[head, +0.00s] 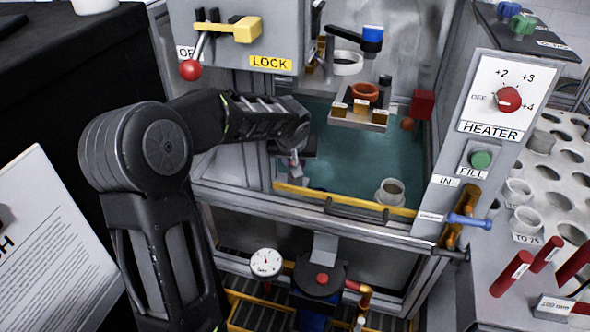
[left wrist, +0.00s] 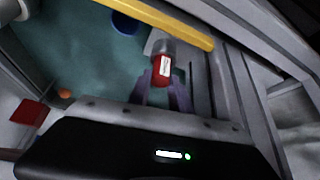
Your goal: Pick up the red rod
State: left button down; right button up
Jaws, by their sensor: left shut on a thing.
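My left gripper (head: 294,166) reaches over the teal-floored bay from the left in the head view. In the left wrist view its two purple-grey fingers (left wrist: 162,92) are shut on a red rod (left wrist: 163,72) with a white label. A grey cylindrical part shows at the rod's far end; I cannot tell whether it touches the rod. The held rod is mostly hidden by the gripper in the head view. Several other red rods (head: 511,273) with white labels stand at the lower right. My right gripper is not in view.
A yellow bar (head: 345,199) edges the bay's front. Inside are a white cup (head: 391,191), a small rack (head: 357,117), a red block (head: 423,104) and an orange ball (head: 407,124). The heater panel (head: 495,95) stands right; the LOCK box (head: 235,40) is above.

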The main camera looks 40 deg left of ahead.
pick_arm(q)
jog(key=shift+r, duration=0.1)
jog(key=shift+r+p, duration=0.5)
jog(key=shift+r, duration=1)
jog(key=shift+w+d+r, duration=0.1)
jog(key=shift+d+r, duration=0.15)
jog(key=shift+d, duration=0.05)
jog(key=w+d, duration=0.3)
jog(key=d, duration=0.5)
jog(key=w+d, duration=0.2)
jog(key=d, duration=0.6)
jog(key=shift+w+d+b, duration=0.2)
jog(key=shift+w+b, duration=0.1)
jog(key=shift+w, duration=0.1)
